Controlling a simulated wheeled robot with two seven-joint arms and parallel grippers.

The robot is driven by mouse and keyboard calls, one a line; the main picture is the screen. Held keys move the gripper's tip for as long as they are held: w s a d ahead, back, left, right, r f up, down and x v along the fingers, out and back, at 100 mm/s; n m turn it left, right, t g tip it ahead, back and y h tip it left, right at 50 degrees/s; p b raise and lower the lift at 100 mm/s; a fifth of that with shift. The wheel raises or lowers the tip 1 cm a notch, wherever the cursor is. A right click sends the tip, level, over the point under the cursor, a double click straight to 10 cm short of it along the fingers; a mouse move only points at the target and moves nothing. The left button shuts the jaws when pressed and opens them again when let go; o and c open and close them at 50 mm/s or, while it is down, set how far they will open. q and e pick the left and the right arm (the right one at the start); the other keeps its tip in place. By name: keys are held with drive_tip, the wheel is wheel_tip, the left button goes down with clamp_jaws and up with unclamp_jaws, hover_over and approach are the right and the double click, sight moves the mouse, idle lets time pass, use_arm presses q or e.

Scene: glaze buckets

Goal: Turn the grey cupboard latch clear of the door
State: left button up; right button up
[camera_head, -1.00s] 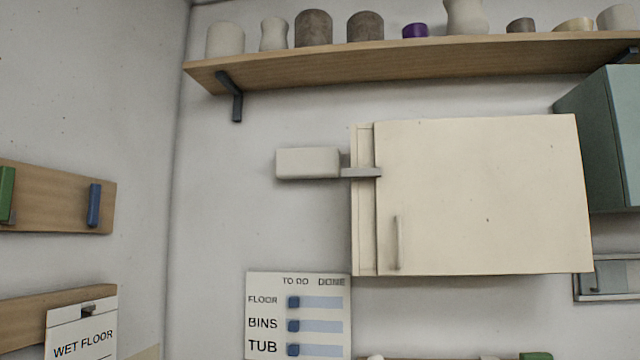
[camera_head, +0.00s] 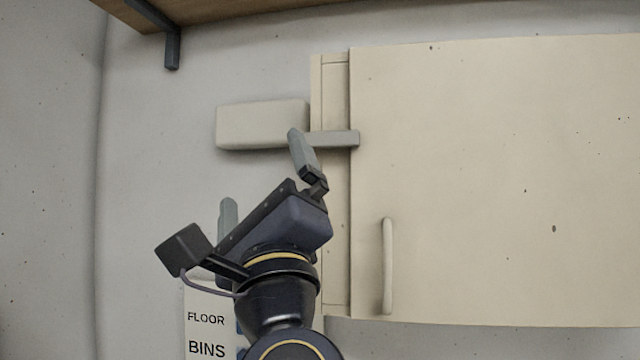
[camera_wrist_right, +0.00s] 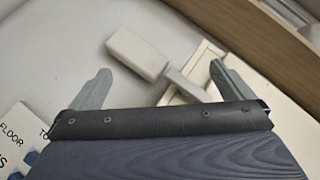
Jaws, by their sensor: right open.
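The grey latch is a wide pale block (camera_head: 262,125) on the left with a narrow grey bar (camera_head: 335,139) running right from it. The bar lies level across the frame strip and over the left edge of the cream cupboard door (camera_head: 480,180). My right gripper (camera_head: 262,178) is open and empty, below and in front of the latch. Its right finger overlaps the joint of block and bar in the head view; contact cannot be told. In the right wrist view the block (camera_wrist_right: 137,52) and bar (camera_wrist_right: 185,85) show between and beyond the spread fingers. My left gripper is not in view.
The door's upright handle (camera_head: 387,265) is at its lower left. A wooden shelf (camera_head: 230,10) with a dark bracket (camera_head: 172,48) is above. A labelled board (camera_head: 205,325) is partly behind my right arm. The wall left of the latch is bare.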

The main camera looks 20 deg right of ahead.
sight(323, 145)
drive_tip(key=w+d+r+m+g+h+p, duration=0.1)
drive_tip(key=w+d+r+m+g+h, duration=0.1)
drive_tip(key=m, duration=0.3)
drive_tip(key=w+d+r+m+g+h+p, duration=0.1)
drive_tip(key=w+d+m+g+h+p, duration=0.1)
drive_tip(key=d+m+g+h, duration=0.1)
drive_tip(key=w+d+r+m+g+h+p, duration=0.2)
drive_tip(key=d+m+h, duration=0.3)
drive_tip(key=m, duration=0.4)
drive_tip(key=shift+r+g+h, duration=0.3)
drive_tip(key=shift+r+g, duration=0.05)
drive_tip(key=shift+g, duration=0.45)
drive_tip(key=c, duration=0.6)
